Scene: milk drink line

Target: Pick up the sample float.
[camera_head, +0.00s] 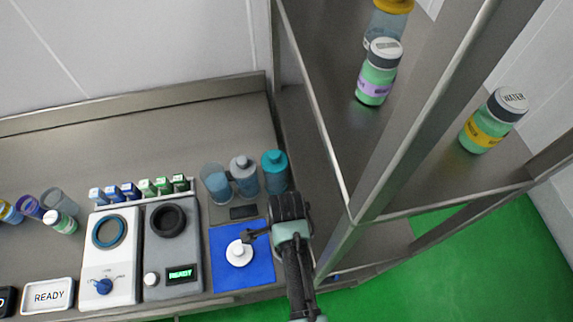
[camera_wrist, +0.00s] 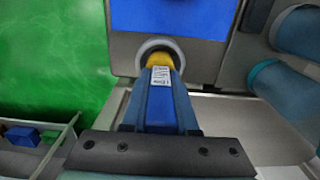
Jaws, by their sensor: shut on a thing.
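The sample float appears to be the small yellow piece with a white printed label (camera_wrist: 161,74) at my fingertips in the wrist view. My gripper (camera_wrist: 160,85) is shut on it. A pale round ring (camera_wrist: 146,50) shows around or behind its far end; I cannot tell whether they touch. In the head view a white round piece (camera_head: 239,255) stands on the blue mat (camera_head: 258,279), and my gripper (camera_head: 248,237) reaches in from the right at its upper edge. The float is too small to make out there.
Several bottles, one a teal bottle (camera_head: 275,172), stand just behind the mat. A grey device with a READY display (camera_head: 181,273) is on the left. A metal shelf post (camera_head: 345,240) rises close to my arm on the right. Green floor lies beyond the bench edge.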

